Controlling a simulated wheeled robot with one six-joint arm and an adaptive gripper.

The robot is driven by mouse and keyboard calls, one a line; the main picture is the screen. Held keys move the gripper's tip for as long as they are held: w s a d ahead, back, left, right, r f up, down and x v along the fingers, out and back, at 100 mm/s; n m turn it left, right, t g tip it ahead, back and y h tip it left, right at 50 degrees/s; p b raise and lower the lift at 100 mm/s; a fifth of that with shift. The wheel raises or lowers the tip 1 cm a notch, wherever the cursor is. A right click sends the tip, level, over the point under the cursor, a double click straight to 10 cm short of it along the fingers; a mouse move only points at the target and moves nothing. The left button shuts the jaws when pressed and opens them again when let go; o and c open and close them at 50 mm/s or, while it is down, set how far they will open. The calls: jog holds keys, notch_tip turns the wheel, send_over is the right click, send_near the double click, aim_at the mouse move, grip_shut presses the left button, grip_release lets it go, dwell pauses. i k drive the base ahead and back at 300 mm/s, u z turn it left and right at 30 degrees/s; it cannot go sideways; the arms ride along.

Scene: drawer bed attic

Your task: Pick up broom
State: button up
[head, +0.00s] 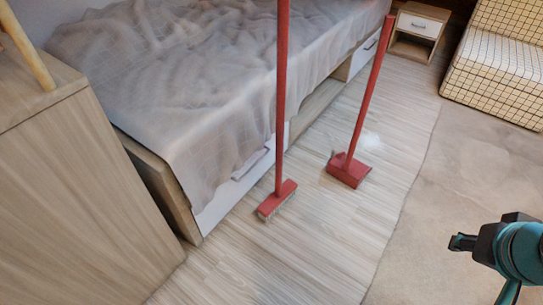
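A red broom (281,110) stands upright on the wood floor close to the bed's side. Its long handle runs out of the top of the picture, and its red head (277,200) has pale bristles on the floor. A red long-handled dustpan (349,170) stands to its right, with its handle leaning to the upper right. My gripper (455,242) is at the lower right, above the pale rug, well apart from the broom and the dustpan. It points left. Its fingers are small and dark here, and I cannot tell whether they are open.
A bed (190,80) with a grey cover stands behind the broom, with drawers along its side. A wooden cabinet (70,200) fills the left. A nightstand (419,27) and a checked sofa (500,65) stand at the back right. The rug (440,185) is clear.

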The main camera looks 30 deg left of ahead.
aim_at(283, 193)
jog(key=u, duration=1.3)
